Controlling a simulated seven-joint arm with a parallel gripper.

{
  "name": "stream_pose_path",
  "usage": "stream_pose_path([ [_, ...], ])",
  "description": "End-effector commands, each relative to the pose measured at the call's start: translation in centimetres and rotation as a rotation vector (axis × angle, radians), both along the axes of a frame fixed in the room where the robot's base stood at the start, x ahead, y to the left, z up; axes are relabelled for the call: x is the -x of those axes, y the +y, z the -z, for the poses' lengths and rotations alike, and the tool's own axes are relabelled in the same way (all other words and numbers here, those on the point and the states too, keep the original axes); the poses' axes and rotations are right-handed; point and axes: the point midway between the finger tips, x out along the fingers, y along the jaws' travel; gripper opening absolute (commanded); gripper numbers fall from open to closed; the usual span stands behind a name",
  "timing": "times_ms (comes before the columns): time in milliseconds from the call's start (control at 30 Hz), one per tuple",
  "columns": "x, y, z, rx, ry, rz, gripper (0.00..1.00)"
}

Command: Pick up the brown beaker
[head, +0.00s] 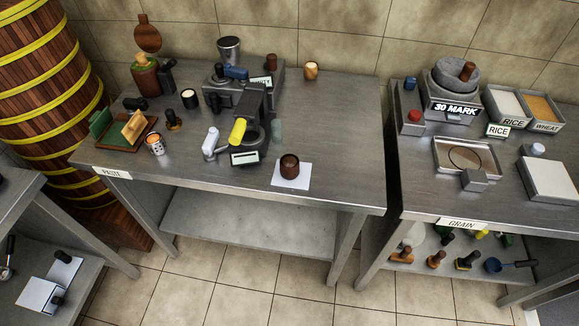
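The brown beaker (289,168) stands upright on a white square (303,179) near the front edge of the steel table marked PASTE (345,165). Its dark opening faces up, and I cannot tell whether anything is inside. No gripper or arm shows in the head view, so I cannot see where my gripper is relative to the beaker.
A grey machine with a yellow-ended handle (237,131) stands left of the beaker. A tan cup (311,71) stands at the back. The table right of the beaker is clear. The GRAIN table (424,186) stands to the right across a narrow gap.

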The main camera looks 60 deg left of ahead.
Motion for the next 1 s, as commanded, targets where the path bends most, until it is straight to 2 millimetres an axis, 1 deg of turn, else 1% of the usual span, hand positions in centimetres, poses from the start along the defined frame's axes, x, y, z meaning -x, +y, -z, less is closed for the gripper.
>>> stream_pose_path([
  [33, 0.0, 0.0, 0.0, 0.0, 0.0, 0.0, 0.08],
  [67, 0.0, 0.0, 0.0, 0.0, 0.0, 0.0, 0.11],
  [800, 0.0, 0.0, 0.0, 0.0, 0.0, 0.0, 0.81],
  [833, 0.0, 0.0, 0.0, 0.0, 0.0, 0.0, 0.84],
  [1000, 0.0, 0.0, 0.0, 0.0, 0.0, 0.0, 0.84],
])
